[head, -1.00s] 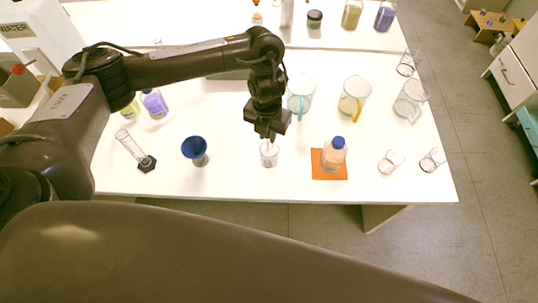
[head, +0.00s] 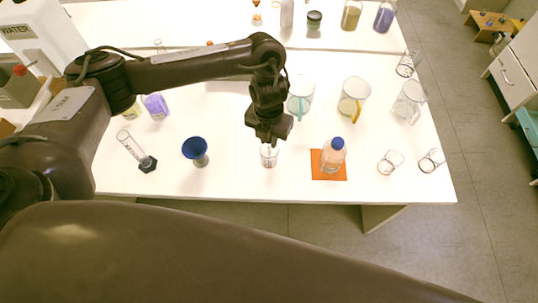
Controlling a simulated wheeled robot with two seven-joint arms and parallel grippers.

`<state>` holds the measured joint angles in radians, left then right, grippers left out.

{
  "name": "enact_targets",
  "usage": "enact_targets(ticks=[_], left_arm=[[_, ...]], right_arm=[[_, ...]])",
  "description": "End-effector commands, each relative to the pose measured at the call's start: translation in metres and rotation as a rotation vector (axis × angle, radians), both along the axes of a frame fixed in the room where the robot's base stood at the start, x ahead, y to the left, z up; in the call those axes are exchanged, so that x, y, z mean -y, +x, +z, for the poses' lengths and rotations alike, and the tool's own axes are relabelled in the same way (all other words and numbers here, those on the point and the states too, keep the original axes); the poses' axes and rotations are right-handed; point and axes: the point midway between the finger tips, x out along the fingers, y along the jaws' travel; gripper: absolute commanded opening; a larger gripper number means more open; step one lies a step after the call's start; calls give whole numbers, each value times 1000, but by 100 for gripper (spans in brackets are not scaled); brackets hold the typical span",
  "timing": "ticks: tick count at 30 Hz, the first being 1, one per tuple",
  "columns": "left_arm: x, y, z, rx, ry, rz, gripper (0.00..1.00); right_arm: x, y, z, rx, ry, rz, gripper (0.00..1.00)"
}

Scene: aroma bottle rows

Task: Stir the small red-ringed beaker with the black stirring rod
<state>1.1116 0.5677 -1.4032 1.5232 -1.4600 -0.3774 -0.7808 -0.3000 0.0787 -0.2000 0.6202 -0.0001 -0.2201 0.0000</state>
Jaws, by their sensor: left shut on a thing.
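My left gripper (head: 267,140) points down at the front middle of the table, right over a small clear glass (head: 269,158). It is shut on a thin thing that stands in this glass, which fits the black stirring rod; the fingers hide most of it, and its colour cannot be told. The small red-ringed beaker (head: 389,163), clear with a reddish ring, stands apart at the front right. My right gripper is out of view.
An orange mat (head: 321,174) with a blue-capped bottle (head: 333,153) lies between the glass and the beaker. Another beaker (head: 431,160) is far right. Jugs (head: 353,98) stand behind.

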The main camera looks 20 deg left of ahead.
Motion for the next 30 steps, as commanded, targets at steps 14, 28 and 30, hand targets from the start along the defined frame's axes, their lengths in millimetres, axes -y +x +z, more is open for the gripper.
enact_targets(ticks=[14, 28, 30], left_arm=[[0, 0, 38, 0, 0, 0, 1], [0, 0, 75, 0, 0, 0, 1], [0, 0, 81, 0, 0, 0, 1]], right_arm=[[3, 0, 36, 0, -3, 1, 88], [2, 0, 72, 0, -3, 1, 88], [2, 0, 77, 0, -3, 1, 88]])
